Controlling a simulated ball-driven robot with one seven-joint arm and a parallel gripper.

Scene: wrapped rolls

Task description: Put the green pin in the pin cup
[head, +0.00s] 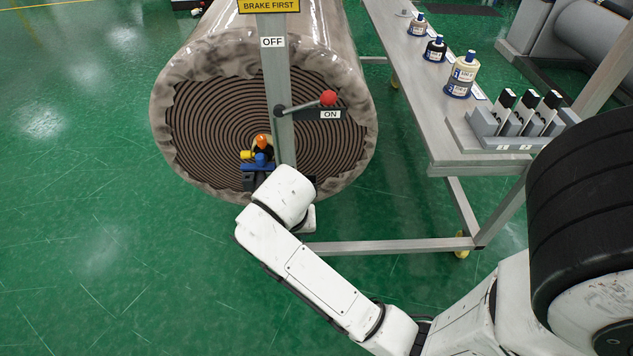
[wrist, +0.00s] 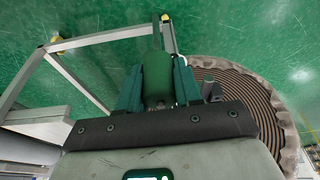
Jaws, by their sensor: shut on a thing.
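My gripper (wrist: 157,66) is shut on the green pin (wrist: 157,80) in the wrist view. In the head view my white wrist covers the gripper and the green pin. Just beyond my wrist there, small orange (head: 262,142), yellow (head: 245,155) and blue (head: 261,160) parts show in front of the roll, low by the post. I cannot tell whether the pin cup is among them.
A large wrapped roll (head: 210,125) lies behind a grey post (head: 280,130) with a red-knobbed lever (head: 328,98). At right, a grey bench (head: 440,135) carries several labelled cones (head: 462,75) and a rack (head: 490,130) of dark-and-white items. Green floor is clear at left.

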